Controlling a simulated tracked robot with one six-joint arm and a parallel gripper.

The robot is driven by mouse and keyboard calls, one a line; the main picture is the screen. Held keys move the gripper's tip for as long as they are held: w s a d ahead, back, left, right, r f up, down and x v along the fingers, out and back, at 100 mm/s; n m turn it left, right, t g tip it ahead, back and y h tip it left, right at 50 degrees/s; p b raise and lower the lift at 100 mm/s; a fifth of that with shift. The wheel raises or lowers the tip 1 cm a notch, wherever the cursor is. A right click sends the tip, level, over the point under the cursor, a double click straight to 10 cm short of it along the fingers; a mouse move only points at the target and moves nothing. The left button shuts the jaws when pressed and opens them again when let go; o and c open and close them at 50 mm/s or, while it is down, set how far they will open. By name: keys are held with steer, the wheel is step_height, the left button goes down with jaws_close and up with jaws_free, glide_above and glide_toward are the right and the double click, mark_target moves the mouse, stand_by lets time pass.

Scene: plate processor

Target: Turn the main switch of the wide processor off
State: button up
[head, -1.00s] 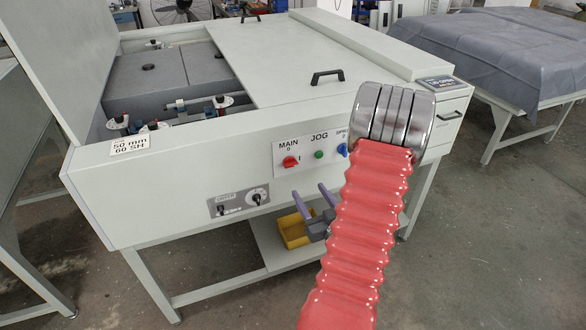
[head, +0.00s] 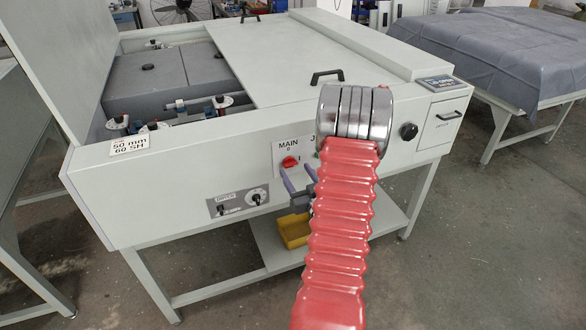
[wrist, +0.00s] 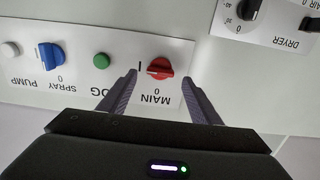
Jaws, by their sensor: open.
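The red main switch (head: 289,161) sits on the white label panel of the wide processor (head: 165,187), under the words MAIN and 0, with the mark I to its right. My gripper (head: 298,172) is open and empty in front of the panel, just below the switch. In the wrist view, my gripper's fingers (wrist: 160,78) stand on either side of the switch. Whether they touch it cannot be told.
A green jog button (wrist: 101,61) and a blue spray pump knob (wrist: 50,56) share the panel. Dryer controls (head: 240,201) are lower left. A yellow bin (head: 294,231) stands on the shelf below. A cloth-covered table (head: 500,50) is at the right.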

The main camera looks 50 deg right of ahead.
mark_target(292, 165)
steer(key=shift+x, duration=1.7)
steer(key=shift+c, duration=0.5)
steer(key=c, duration=0.9)
steer(key=shift+c, duration=0.2)
